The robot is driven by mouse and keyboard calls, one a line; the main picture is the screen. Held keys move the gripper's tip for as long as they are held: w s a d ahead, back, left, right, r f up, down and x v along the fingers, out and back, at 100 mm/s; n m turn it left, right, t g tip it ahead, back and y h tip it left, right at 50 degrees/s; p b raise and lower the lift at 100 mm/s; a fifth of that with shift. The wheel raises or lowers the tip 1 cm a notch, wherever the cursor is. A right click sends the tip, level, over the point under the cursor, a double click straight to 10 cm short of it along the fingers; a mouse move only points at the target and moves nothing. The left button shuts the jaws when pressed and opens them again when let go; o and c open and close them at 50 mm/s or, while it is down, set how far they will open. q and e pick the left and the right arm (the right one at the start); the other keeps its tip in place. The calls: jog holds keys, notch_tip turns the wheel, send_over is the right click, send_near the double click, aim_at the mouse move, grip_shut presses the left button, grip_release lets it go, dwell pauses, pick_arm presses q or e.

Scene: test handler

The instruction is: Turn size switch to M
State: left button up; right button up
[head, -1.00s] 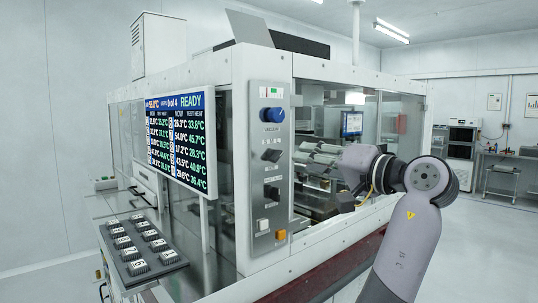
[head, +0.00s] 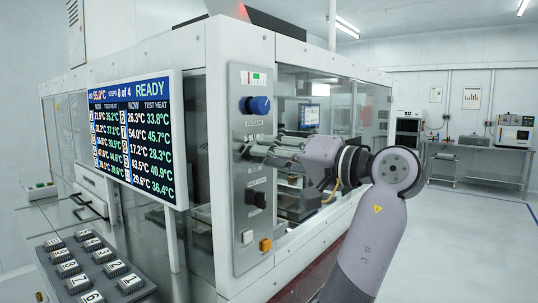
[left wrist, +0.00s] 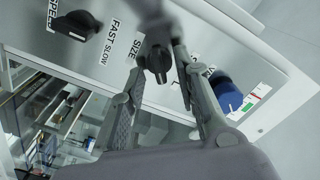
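The size switch (left wrist: 157,62) is a dark knob on the grey control panel (head: 236,255), beside the SIZE label (left wrist: 135,46) in the left wrist view. My left gripper (head: 245,151) reaches the panel from the right in the head view and covers the switch there. In the left wrist view its fingers (left wrist: 160,60) stand apart, one on each side of the knob, with a gap visible on the right side. The position letters are mostly hidden, so I cannot tell the setting. My right gripper is not in view.
A blue knob (head: 258,105) sits above the size switch, and a black speed switch (head: 257,199) below it. A white button (head: 247,237) and an orange button (head: 265,245) are lower. The screen (head: 135,135) stands left of the panel.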

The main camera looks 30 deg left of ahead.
pick_arm(q)
jog(key=shift+c, duration=0.9)
grip_shut()
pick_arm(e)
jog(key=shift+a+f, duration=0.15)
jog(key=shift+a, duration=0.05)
pick_arm(q)
jog(key=n+b, duration=0.2)
jog(key=n, duration=0.3)
jog(key=n+b, duration=0.3)
jog(key=n, duration=0.1)
jog(key=shift+s+n, duration=0.2)
jog(key=shift+n, duration=0.2)
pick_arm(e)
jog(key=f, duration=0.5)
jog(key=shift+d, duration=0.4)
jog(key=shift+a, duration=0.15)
